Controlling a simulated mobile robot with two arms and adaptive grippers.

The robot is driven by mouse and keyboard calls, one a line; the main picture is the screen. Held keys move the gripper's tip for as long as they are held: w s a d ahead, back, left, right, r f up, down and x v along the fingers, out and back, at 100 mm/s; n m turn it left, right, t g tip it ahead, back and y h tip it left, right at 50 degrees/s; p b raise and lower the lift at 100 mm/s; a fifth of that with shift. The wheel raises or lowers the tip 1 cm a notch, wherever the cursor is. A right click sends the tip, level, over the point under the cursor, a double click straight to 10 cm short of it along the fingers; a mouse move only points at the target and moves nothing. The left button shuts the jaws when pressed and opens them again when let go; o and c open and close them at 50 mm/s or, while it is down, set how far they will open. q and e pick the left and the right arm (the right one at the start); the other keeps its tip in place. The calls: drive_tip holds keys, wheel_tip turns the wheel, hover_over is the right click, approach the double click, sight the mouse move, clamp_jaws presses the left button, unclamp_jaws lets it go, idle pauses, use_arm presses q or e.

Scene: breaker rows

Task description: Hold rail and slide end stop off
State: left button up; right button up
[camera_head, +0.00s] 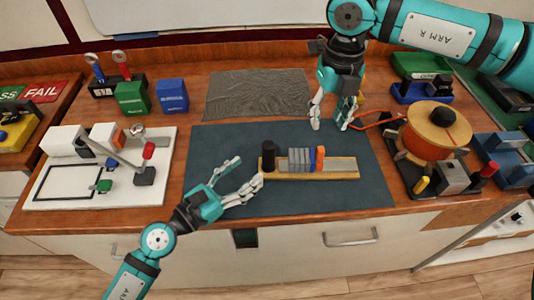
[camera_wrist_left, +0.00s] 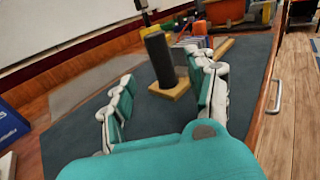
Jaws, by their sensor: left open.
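A tan rail (camera_head: 342,175) lies on the dark mat, with a black upright post (camera_head: 268,157) at its left end. Grey blocks (camera_head: 300,160) and a thin blue piece sit mid-rail, with an upright orange piece (camera_head: 320,157) at their right. The rail's right part is bare. My left gripper (camera_head: 250,171) is open and empty just left of the post. In the left wrist view the post (camera_wrist_left: 159,60) stands ahead between the spread fingers, apart from them. My right gripper (camera_head: 329,124) is open, fingers down, behind the rail and orange piece.
The dark mat (camera_head: 225,150) has free room around the rail. A white board with a fixture (camera_head: 110,170) stands left; an orange spool (camera_head: 435,130) stands right. Green and blue boxes (camera_head: 172,95) and a grey sheet (camera_head: 258,93) are behind.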

sight(264, 158)
use_arm(q)
drive_tip(key=x, duration=0.8)
drive_tip(key=shift+f, duration=0.1)
clamp_jaws()
